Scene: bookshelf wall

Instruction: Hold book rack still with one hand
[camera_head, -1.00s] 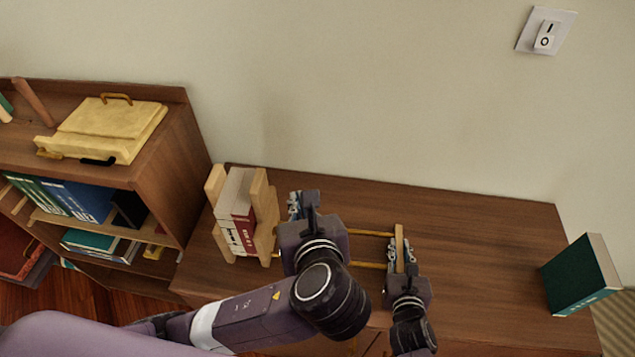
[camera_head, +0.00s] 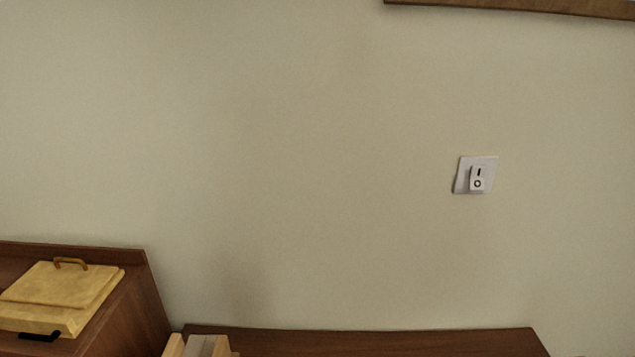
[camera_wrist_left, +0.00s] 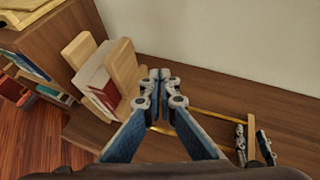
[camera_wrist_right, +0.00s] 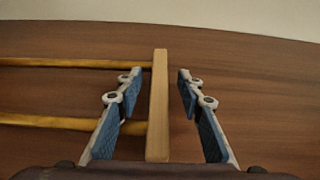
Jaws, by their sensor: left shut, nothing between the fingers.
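The book rack shows in the left wrist view as light wooden panels (camera_wrist_left: 125,68) with books (camera_wrist_left: 99,78) held upright between them. Only the rack's top (camera_head: 173,346) shows at the bottom edge of the head view. In the right wrist view, the rack's wooden end piece (camera_wrist_right: 158,110) joins two yellow rails (camera_wrist_right: 60,63). My right gripper (camera_wrist_right: 157,75) is open, with one finger on each side of this end piece and visible gaps. My left gripper (camera_wrist_left: 160,74) is shut and empty, just right of the rack's inner panel. Neither gripper shows in the head view.
A brown cabinet top (camera_head: 400,342) bears the rack, with free room right of it. A shelf unit (camera_head: 140,310) stands at the left with a yellow box (camera_head: 62,290) on top. A light switch (camera_head: 476,176) is on the wall.

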